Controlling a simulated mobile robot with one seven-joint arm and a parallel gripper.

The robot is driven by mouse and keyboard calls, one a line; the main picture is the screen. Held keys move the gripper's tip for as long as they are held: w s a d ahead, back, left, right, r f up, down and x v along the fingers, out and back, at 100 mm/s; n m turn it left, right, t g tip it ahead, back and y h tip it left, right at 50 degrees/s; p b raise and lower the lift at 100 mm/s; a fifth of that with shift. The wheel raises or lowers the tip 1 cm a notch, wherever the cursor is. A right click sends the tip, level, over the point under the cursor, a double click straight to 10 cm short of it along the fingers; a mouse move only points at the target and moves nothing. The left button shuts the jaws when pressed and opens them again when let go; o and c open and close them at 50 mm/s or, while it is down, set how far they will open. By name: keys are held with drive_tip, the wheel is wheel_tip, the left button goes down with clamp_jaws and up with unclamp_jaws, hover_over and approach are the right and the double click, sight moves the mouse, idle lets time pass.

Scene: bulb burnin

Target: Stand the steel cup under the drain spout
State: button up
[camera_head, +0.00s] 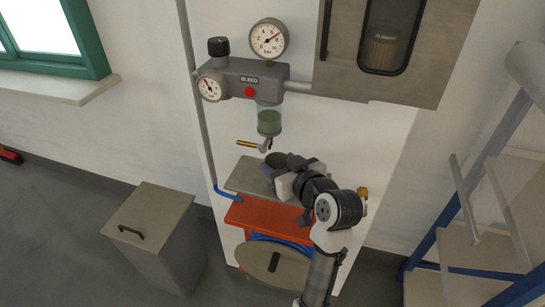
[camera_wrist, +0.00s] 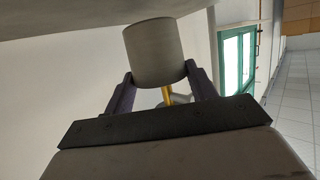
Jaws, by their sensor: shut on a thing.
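The steel cup (camera_wrist: 154,52) is a plain grey cylinder between the two fingers of my gripper (camera_wrist: 158,76) in the wrist view. My gripper is shut on it. In the head view the cup (camera_head: 276,160) shows as a dark round opening beside my gripper (camera_head: 274,171), above the grey shelf. The drain spout (camera_head: 268,147) hangs below the green-tinted bowl (camera_head: 269,121), with a yellow lever (camera_head: 246,143) to its left. The cup is close below the spout, slightly to its right in the picture. I cannot tell whether its base touches the shelf.
The grey shelf (camera_head: 245,178) has bare room at its left. An orange shelf (camera_head: 245,216) with blue hose (camera_head: 285,243) is below. A grey bin (camera_head: 155,230) stands at left, a windowed cabinet (camera_head: 345,75) hangs upper right, and a blue rack (camera_head: 480,180) stands at right.

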sight(272, 159)
drive_tip(key=w+a, duration=0.1)
drive_tip(key=w, duration=0.1)
drive_tip(key=w+a+p, duration=0.1)
drive_tip(key=w, duration=0.1)
drive_tip(key=shift+a+r, duration=0.1)
drive_tip(key=shift+a, duration=0.05)
drive_tip(key=shift+f+p, duration=0.3)
drive_tip(key=shift+f, duration=0.3)
drive_tip(key=shift+s+f, duration=0.1)
drive_tip(key=shift+f, duration=0.2)
drive_tip(key=shift+f, duration=0.1)
drive_tip(key=shift+f, duration=0.15)
drive_tip(key=o, duration=0.8)
